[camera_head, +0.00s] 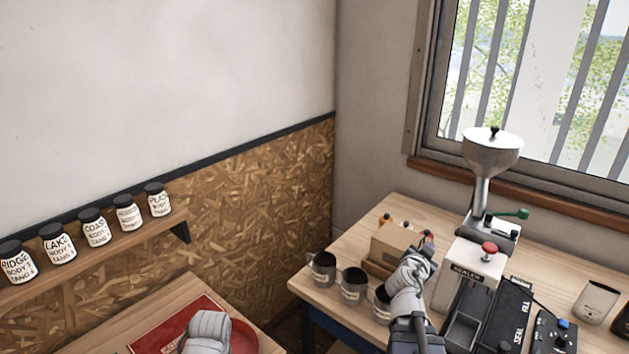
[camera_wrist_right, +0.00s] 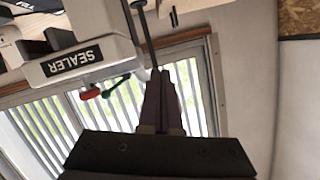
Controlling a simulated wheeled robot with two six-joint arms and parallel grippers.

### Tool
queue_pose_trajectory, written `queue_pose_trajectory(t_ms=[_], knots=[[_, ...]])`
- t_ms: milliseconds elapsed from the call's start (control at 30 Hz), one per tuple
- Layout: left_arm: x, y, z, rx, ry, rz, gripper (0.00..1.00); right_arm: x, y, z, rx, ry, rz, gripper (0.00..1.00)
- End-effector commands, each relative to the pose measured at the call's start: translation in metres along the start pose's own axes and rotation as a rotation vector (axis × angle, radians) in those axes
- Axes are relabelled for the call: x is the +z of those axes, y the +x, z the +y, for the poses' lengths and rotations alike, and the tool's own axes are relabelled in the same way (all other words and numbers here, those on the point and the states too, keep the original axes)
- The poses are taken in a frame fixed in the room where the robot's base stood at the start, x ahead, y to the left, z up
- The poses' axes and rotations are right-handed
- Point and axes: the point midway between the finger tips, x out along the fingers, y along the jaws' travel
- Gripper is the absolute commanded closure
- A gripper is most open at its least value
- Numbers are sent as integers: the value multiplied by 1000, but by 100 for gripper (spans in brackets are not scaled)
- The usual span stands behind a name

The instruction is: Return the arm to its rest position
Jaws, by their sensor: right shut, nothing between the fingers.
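My right arm comes up from the bottom of the head view, right of the middle. Its gripper (camera_head: 421,256) is over the right-hand table, beside the cardboard-coloured box and left of the sealer. In the right wrist view the two fingers (camera_wrist_right: 163,76) are pressed together with nothing between them. A pale rounded part of my left arm shows at the bottom of the head view, over the red tray; its fingers do not show.
The sealer (camera_head: 472,269) stands on the right-hand table (camera_head: 375,222); it also shows upside down in the right wrist view (camera_wrist_right: 75,62). Dark-filled cups (camera_head: 353,285) and a tan box (camera_head: 392,243) are close to my right gripper. Labelled jars (camera_head: 96,229) line a shelf.

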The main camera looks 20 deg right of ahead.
Motion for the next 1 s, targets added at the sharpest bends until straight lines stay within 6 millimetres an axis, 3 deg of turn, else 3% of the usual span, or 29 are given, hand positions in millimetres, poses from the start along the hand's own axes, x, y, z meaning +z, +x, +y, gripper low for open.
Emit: queue_pose_trajectory(t_ms=[133, 267, 467, 600, 700, 900, 1000], knots=[[0, 0, 0, 0, 0, 0, 33, 12, -6, -8, 8, -29, -32, 100], [0, 0, 0, 0, 0, 0, 33, 59, -31, -34, 30, -150, -163, 100], [0, 0, 0, 0, 0, 0, 33, 168, -116, -77, -4, -499, -521, 100], [0, 0, 0, 0, 0, 0, 33, 232, -193, -93, -105, -780, -776, 100], [0, 0, 0, 0, 0, 0, 33, 268, -251, -96, -207, -977, -943, 100], [0, 0, 0, 0, 0, 0, 33, 306, -342, -90, -413, -1285, -1182, 100], [0, 0, 0, 0, 0, 0, 33, 313, -368, -86, -482, -1373, -1247, 100]])
